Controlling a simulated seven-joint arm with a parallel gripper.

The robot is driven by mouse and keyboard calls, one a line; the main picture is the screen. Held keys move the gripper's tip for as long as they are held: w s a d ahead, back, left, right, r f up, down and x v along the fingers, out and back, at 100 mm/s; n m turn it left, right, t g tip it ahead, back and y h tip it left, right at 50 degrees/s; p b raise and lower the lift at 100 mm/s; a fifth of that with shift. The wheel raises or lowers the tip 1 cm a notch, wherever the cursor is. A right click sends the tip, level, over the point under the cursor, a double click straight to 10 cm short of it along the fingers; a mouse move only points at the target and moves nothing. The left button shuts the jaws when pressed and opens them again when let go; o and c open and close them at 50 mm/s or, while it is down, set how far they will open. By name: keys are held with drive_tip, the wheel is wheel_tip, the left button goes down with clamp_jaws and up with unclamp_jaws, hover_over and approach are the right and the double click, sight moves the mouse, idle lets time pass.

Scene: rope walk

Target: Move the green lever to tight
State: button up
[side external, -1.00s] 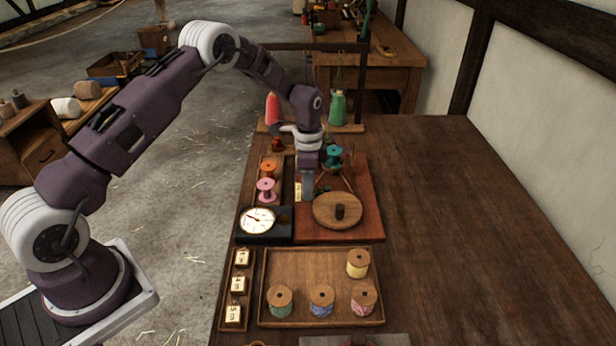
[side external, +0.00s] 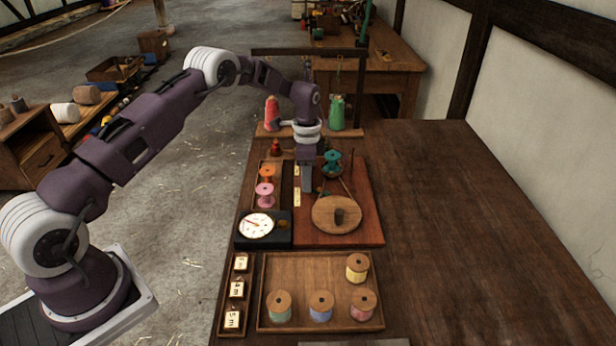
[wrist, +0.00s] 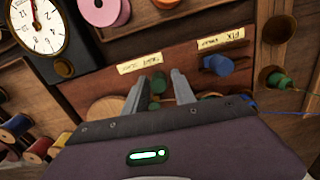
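The green lever (wrist: 158,84) shows in the wrist view as a small green knob on the reddish-brown panel (wrist: 190,56). My gripper (wrist: 159,78) has its two fingers apart, one on each side of the knob; I cannot tell whether either touches it. A pale label (wrist: 140,63) lies beside the lever, its words too small to read surely. In the side view my gripper (side external: 307,188) points down over the red-brown board (side external: 365,225), left of the wooden disc (side external: 337,215). It largely hides the lever there.
A blue lever (wrist: 218,64) with its own label (wrist: 221,40) sits close on the right in the wrist view. The table's right side is clear.

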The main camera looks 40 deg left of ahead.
drive_tip(key=shift+w, duration=0.3)
drive_tip(key=shift+s, duration=0.25)
drive_tip(key=shift+r, duration=3.75)
drive_tip(key=s+d+r+n+t, duration=0.2)
drive_tip(key=s+d+r, duration=0.2)
drive_tip(key=s+r, duration=0.65)
drive_tip(key=s+d+r+n+t, duration=0.1)
drive_tip(key=s+d+r+n, duration=0.25)
drive_tip(key=s+r, duration=0.65)
drive_tip(key=s+d+n+t, duration=0.1)
drive_tip(key=s+n, duration=0.1)
drive_tip(key=s, duration=0.7)
drive_tip(key=s+d+r+n+t, duration=0.1)
drive_tip(key=s+d+n, duration=0.1)
drive_tip(key=s, duration=0.7)
drive_tip(key=shift+s+d+r+t, duration=0.2)
drive_tip(key=shift+s+d+t, duration=0.05)
drive_tip(key=shift+s+t, duration=0.05)
